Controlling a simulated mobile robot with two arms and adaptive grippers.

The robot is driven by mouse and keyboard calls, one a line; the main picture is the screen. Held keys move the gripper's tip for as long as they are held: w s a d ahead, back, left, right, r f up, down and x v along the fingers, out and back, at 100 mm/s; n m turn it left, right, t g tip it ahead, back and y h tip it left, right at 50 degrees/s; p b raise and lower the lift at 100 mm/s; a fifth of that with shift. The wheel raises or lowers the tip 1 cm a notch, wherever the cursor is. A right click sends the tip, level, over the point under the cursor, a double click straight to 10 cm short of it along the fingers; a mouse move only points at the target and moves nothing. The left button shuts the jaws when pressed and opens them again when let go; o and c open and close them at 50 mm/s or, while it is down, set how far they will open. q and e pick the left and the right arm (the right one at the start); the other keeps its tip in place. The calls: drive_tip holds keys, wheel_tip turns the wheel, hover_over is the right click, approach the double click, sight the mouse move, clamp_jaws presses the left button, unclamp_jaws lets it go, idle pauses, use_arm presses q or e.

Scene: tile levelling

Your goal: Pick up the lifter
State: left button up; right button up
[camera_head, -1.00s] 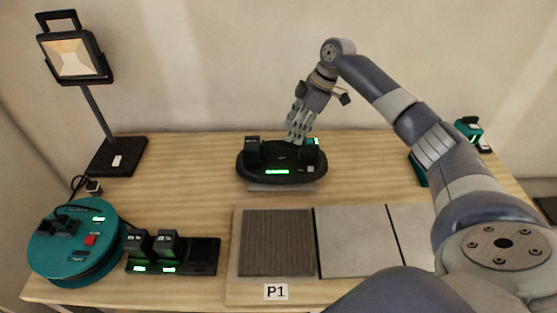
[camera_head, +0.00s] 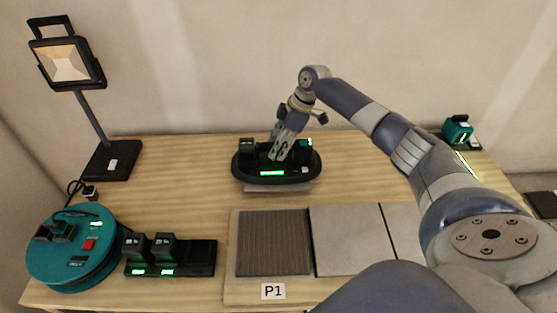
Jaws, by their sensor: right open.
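A black oval device with two upright end posts and a lit green strip, which looks like the lifter (camera_head: 250,181), rests on a light grey plate near the back middle of the table. My right gripper (camera_head: 277,153) points down over its middle, between the two posts. It is open, with its fingertips at or just above the device's top. Whether they touch or straddle a handle I cannot tell, as the fingers hide that part. My left gripper is not in view.
A ribbed brown tile (camera_head: 274,243) and grey tiles (camera_head: 349,240) lie at the front, by a P1 label. At the left are a teal cable reel (camera_head: 75,265), a battery charger (camera_head: 198,257) and a work lamp (camera_head: 68,62). A teal tool (camera_head: 457,130) sits at the back right.

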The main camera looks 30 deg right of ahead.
drive_tip(key=shift+f, duration=0.25)
idle(0.3)
clamp_jaws()
drive_tip(key=shift+w+r, duration=0.15)
drive_tip(key=shift+r, duration=0.05)
drive_tip(key=shift+w+r, duration=0.1)
drive_tip(key=shift+r, duration=0.4)
wheel_tip(320, 180, up, 3)
drive_tip(key=shift+b, duration=0.6)
drive_tip(key=s+a+r+b, duration=0.1)
drive_tip(key=s+a, duration=0.2)
drive_tip(key=s, duration=0.4)
drive_tip(key=s+a+b, duration=0.1)
drive_tip(key=s+a, duration=0.2)
drive_tip(key=s, duration=0.3)
wheel_tip(320, 180, up, 7)
drive_tip(key=s+p, duration=0.1)
drive_tip(key=p, duration=0.7)
drive_tip(key=shift+s+a+r, duration=0.2)
drive_tip(key=shift+s+a, duration=0.1)
drive_tip(key=shift+a, duration=0.1)
